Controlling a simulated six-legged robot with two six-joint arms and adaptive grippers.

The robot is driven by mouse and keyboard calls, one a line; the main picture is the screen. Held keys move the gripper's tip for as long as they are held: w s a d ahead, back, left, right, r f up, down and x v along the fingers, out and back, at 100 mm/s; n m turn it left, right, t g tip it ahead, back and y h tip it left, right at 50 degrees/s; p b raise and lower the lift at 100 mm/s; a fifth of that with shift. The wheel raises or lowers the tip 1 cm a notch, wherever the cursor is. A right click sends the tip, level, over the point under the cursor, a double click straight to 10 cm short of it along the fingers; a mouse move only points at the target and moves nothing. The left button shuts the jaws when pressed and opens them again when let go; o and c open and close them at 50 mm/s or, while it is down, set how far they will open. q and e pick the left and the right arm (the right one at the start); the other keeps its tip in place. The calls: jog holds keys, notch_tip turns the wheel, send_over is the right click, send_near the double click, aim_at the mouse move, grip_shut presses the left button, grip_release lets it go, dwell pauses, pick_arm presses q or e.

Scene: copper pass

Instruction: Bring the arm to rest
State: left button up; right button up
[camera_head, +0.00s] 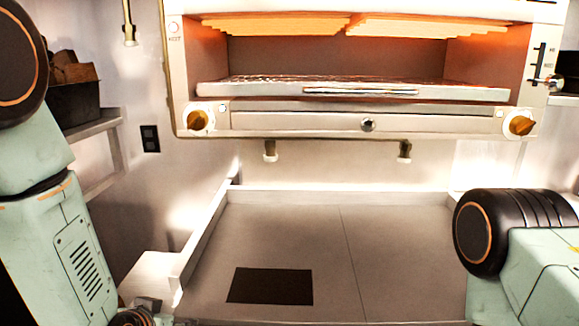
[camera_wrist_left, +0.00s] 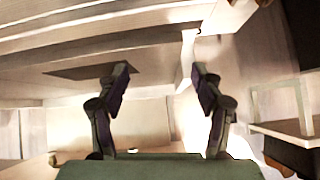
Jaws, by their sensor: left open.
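My left gripper (camera_wrist_left: 160,72) is open in the left wrist view, with its two dark fingers apart and nothing between them. In the head view only a small dark part of it (camera_head: 143,312) shows at the bottom left edge, beside the low front corner of the steel counter. My left arm, pale green with dark joints, runs down the left side. My right arm shows at the lower right. My right gripper is out of view.
A wall-mounted grill oven (camera_head: 368,123) with glowing orange elements hangs above the steel counter (camera_head: 400,240). A dark flat rectangle (camera_head: 270,286) lies on the counter, otherwise bare. A shelf (camera_head: 95,130) with a dark bin (camera_head: 75,103) stands at the left.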

pick_arm(q)
jog(key=s+f+n+g+b, duration=0.2)
jog(key=s+f+g+b, duration=0.6)
jog(key=s+f, duration=2)
jog(key=s+g, duration=0.1)
jog(key=s, duration=0.2)
jog(key=shift+s+f, duration=0.15)
jog(key=shift+f, duration=0.05)
